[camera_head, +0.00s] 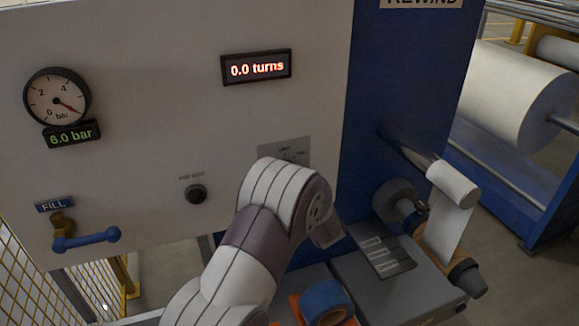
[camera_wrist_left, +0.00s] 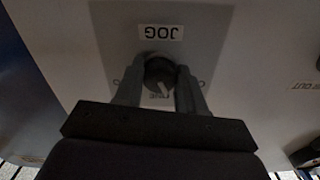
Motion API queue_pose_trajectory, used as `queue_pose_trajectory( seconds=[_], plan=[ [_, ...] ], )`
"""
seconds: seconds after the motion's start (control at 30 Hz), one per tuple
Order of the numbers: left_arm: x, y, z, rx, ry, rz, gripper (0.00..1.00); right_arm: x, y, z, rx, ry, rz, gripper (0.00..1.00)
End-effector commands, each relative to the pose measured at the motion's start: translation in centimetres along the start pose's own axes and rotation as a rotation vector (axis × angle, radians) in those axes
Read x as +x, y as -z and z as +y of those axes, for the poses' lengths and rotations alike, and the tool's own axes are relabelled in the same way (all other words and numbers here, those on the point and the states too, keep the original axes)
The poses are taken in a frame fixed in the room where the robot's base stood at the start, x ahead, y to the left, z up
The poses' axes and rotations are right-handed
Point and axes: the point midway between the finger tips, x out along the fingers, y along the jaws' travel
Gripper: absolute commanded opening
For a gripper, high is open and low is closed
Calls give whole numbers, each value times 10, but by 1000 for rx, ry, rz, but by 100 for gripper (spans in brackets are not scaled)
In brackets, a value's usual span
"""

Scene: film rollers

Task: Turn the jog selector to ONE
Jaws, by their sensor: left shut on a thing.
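The jog selector (camera_wrist_left: 158,72) is a dark round knob with a pale pointer mark, on a grey plate (camera_wrist_left: 205,22) with a JOG label that appears upside down in the left wrist view. My left gripper (camera_wrist_left: 160,80) is shut on the knob, one finger on each side. The pointer slants toward the lower part of that picture; the small position labels are too blurred to read. In the head view my left arm hides the knob, and only part of the selector plate (camera_head: 286,150) shows. My right gripper is in neither view.
The white panel carries a gauge (camera_head: 57,97), a turns display (camera_head: 256,67) reading 0.0, a black button (camera_head: 196,194) and a blue-handled FILL valve (camera_head: 86,239). A blue roll (camera_head: 326,303) and a grey unit (camera_head: 400,285) stand below right. White film rolls are at right.

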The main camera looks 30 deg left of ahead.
Motion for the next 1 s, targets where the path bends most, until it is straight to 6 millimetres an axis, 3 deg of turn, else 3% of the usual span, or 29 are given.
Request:
queue_pose_trajectory(
  seconds=[0.03,0.5,1.0],
  plan=[
    [1,11,0,31,1,14,9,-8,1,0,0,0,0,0],
    [1,11,2,385,3,18,9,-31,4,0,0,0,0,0],
    [1,10,2,510,4,20,9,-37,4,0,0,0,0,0]
  ],
)
